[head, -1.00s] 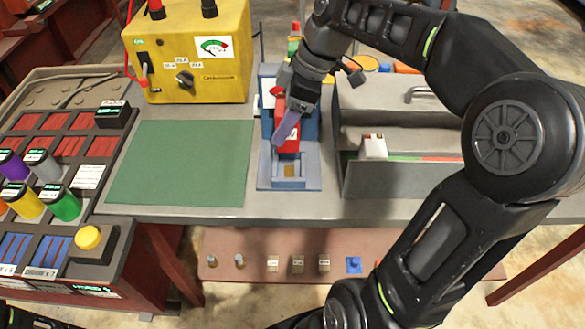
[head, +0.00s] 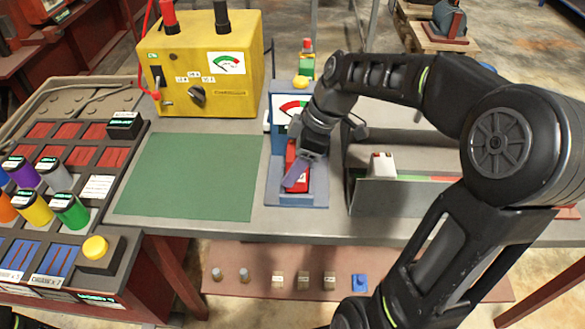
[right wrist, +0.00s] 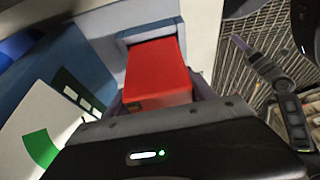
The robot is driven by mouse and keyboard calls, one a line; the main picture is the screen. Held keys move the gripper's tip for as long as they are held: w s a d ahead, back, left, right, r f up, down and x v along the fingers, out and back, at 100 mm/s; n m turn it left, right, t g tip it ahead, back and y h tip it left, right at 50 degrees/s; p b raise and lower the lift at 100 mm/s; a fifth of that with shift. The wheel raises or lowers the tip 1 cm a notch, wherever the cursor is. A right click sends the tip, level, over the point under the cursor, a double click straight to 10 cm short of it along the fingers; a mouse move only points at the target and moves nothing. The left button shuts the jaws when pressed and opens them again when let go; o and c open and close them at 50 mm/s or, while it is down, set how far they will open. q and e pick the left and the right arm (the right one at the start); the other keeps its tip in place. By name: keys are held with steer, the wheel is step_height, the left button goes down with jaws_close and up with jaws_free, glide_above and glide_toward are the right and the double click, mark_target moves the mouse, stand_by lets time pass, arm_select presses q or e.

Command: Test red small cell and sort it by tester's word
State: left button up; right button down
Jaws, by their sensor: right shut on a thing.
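The red small cell (head: 291,157) is in my right gripper (head: 297,176), whose purple fingers are shut on it. The cell is at the tray of the blue tester (head: 276,185). In the right wrist view the red cell (right wrist: 157,72) fills the middle, its far end at the tray's pale blue wall (right wrist: 150,32). I cannot tell whether it rests on the tray floor. The tester's dial (head: 292,106) is partly covered by my right wrist. My left gripper (right wrist: 240,45) appears small at the right of the right wrist view; its opening is unclear.
A grey bin (head: 385,197) with green and red strips stands right of the tester; a white-and-red block (head: 382,166) is at it. A green mat (head: 190,175) lies clear to the left. A yellow meter box (head: 205,65) stands behind, a rack of coloured cylinders (head: 70,210) far left.

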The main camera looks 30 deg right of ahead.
steer(key=shift+f, duration=1.05)
steer(key=shift+f, duration=0.2)
steer(key=shift+c, duration=1.6)
jaws_free()
steer(key=shift+r, duration=0.15)
steer(key=v, duration=1.2)
